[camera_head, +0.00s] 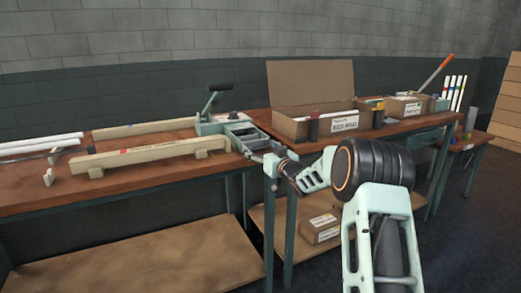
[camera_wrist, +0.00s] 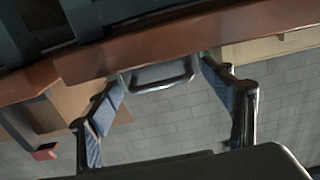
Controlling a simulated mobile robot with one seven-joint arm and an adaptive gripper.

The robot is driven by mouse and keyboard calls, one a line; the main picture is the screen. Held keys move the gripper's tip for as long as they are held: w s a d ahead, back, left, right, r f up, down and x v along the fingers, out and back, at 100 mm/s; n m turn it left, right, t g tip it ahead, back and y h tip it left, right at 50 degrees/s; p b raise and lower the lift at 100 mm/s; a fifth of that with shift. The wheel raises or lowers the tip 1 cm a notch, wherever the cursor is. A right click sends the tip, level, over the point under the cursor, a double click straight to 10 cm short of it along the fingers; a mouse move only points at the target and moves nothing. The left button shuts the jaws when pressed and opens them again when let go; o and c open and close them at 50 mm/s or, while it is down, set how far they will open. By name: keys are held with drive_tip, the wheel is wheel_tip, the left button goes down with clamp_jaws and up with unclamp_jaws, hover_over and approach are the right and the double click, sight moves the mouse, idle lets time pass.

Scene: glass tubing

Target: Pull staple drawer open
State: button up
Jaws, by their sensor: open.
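A pale green metal device with a dark upright lever (camera_head: 212,103) stands on the bench. Its grey drawer-like part (camera_head: 246,136) extends toward the front edge; I take this as the staple drawer. In the wrist view a grey front with a curved bar handle (camera_wrist: 160,84) lies between my fingers. My gripper (camera_head: 276,168) is open at the bench's front edge, near the drawer part. In the wrist view its fingers (camera_wrist: 163,78) stand on both sides of the handle, with gaps visible. Whether a fingertip touches is unclear. My arm hides part of the bench edge.
The wooden bench (camera_head: 150,180) carries a long wooden beam (camera_head: 140,155) and white tubes (camera_head: 40,143) at left. An open cardboard box (camera_head: 315,125) and smaller boxes stand at right. A lower shelf (camera_head: 150,255) holds a carton (camera_head: 320,228) further right.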

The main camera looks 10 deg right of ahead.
drive_tip(key=shift+c, duration=0.4)
drive_tip(key=c, duration=1.6)
